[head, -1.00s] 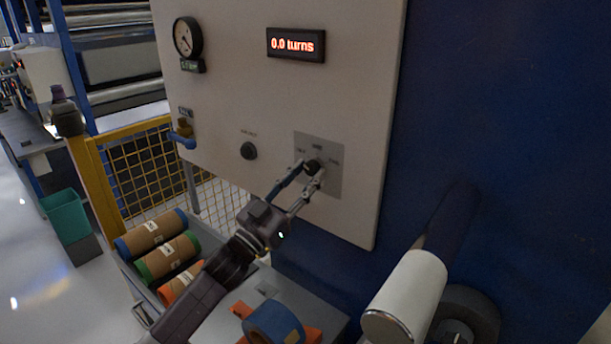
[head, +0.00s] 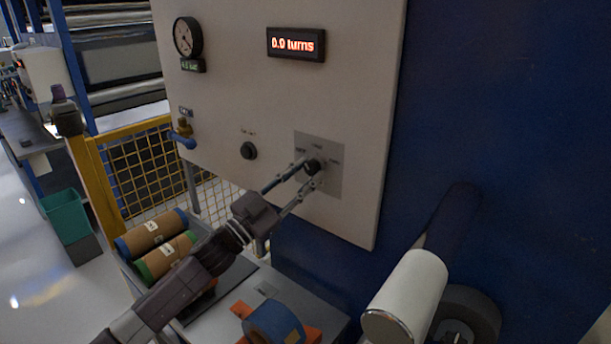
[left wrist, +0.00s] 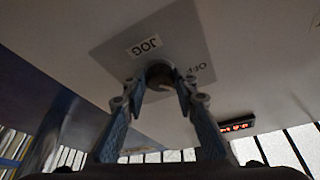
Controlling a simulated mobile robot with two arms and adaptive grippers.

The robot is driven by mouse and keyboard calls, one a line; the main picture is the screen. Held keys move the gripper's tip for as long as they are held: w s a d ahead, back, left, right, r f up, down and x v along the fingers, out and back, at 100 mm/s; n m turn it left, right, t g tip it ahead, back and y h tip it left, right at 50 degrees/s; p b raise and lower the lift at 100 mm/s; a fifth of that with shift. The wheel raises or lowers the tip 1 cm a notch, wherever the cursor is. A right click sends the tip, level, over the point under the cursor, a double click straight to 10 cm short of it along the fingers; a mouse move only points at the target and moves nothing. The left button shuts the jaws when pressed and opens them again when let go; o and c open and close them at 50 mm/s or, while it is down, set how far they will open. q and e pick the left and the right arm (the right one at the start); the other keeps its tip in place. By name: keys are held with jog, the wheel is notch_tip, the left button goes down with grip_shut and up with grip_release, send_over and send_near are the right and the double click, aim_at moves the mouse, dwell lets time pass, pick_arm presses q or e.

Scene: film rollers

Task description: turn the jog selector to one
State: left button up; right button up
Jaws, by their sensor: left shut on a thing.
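The selector is a small dark knob (head: 313,166) on a grey plate (head: 331,186) near the lower right of the pale panel. Small labels sit above the knob, too blurred to read in the head view. In the left wrist view the knob (left wrist: 160,73) shows between the fingers, with a JOG label (left wrist: 144,46) and a partly covered OFF label (left wrist: 200,74) beside it. My left gripper (head: 309,172) is shut on the knob, its fingers on either side. Which label the knob points at cannot be told. My right gripper is out of view.
A display (head: 296,44) reads 0.0 turns. A black button (head: 248,150) is left of the plate. A gauge (head: 187,37) is at the panel's upper left. A white roller (head: 405,297) juts out at lower right.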

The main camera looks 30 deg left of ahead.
pick_arm(q)
jog(key=m+h, duration=0.1)
jog(key=m, duration=0.1)
jog(key=m+g, duration=0.1)
jog(key=m, duration=0.2)
jog(key=shift+a+r+h+p, duration=0.1)
jog(key=shift+a+h+p, duration=0.05)
jog(key=shift+h+p, duration=0.2)
jog(key=shift+a+r+m+g+h+p, duration=0.1)
jog(key=shift+m+g+h+p, duration=0.35)
jog(key=shift+m, duration=0.7)
jog(key=shift+m+g+h, duration=0.2)
jog(key=shift+m+g, duration=0.45)
jog(key=shift+m, duration=0.5)
jog(key=o, duration=1.2)
jog(key=shift+c, duration=0.2)
jog(key=shift+s+a+f, duration=0.2)
jog(key=shift+s, duration=0.3)
jog(key=v, duration=1.1)
jog(key=shift+r, duration=0.2)
